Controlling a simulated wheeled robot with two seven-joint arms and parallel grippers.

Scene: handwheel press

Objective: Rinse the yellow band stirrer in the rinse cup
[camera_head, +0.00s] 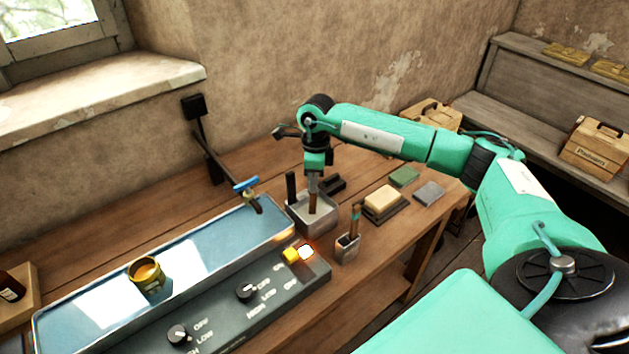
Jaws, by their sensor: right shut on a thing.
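My right gripper (315,178) points straight down over a square grey metal container (299,222) on the wooden bench. It is shut on a thin brown stick, the stirrer (313,200), whose lower end is inside the container. No yellow band shows on it; the gripper may hide it. The container has a pale inside and a dark upright piece at its left corner; I cannot tell for sure that it is the rinse cup. A small grey holder (346,254) in front holds sticks with teal and orange-brown parts. My left gripper is out of view.
A blue-floored trough (205,256) with a yellow cup (146,287) and a blue-handled tap (246,184) lies left. A dark knob panel (215,316) with a glowing block (305,251) runs in front. A yellowish block (383,200) and flat pads (429,193) lie right.

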